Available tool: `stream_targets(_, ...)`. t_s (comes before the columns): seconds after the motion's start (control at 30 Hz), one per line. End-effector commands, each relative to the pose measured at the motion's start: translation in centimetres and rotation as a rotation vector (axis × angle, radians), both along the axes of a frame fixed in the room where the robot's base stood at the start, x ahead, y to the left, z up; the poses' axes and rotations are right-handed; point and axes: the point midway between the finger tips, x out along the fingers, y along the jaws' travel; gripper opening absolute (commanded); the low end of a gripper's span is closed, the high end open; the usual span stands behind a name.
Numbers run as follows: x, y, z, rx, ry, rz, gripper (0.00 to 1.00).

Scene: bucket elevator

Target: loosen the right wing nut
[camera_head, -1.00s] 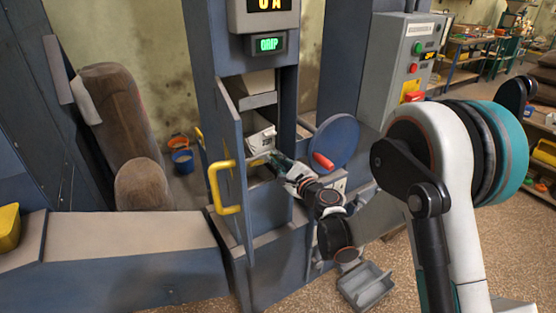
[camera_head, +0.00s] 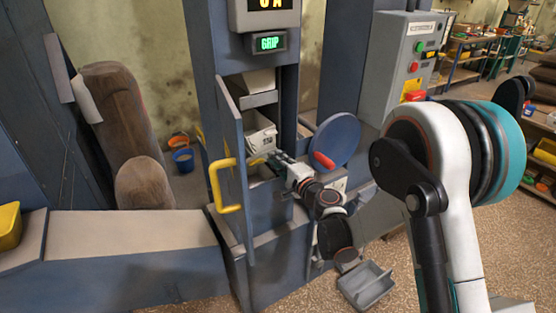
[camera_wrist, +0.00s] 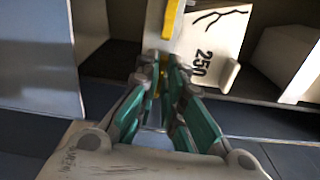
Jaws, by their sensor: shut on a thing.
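A worn white bucket (camera_head: 261,139) sits inside the open hatch of the blue elevator leg. In the wrist view the bucket (camera_wrist: 222,42) shows a black crack and the number 250. My gripper (camera_head: 272,157) reaches into the hatch at the bucket's lower front. In the wrist view my gripper (camera_wrist: 160,62) has its fingers close together at the bucket's front, shut on a small yellow piece (camera_wrist: 163,76), which appears to be the wing nut. The fingers hide most of it. Another yellow strip (camera_wrist: 172,16) lies just beyond the fingertips.
The hatch door (camera_head: 236,170) with a yellow handle (camera_head: 219,188) stands open left of my arm. A round blue cover (camera_head: 335,140) with a red handle is close on the right. A grey tray (camera_head: 366,285) lies on the floor. A control box (camera_head: 408,60) stands behind.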

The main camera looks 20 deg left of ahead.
Motion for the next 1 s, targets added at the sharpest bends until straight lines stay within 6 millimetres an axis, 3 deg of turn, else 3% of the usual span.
stream_targets(0.57,-0.05,0.03,-0.04,-0.019,-0.023,0.001,0.00)
stream_targets(0.6,-0.05,0.02,-0.04,-0.019,-0.023,0.001,0.17)
stream_targets(0.67,-0.05,0.02,-0.04,-0.019,-0.023,0.001,0.28)
stream_targets(1.0,-0.07,-0.07,-0.02,-0.019,-0.022,0.000,0.28)
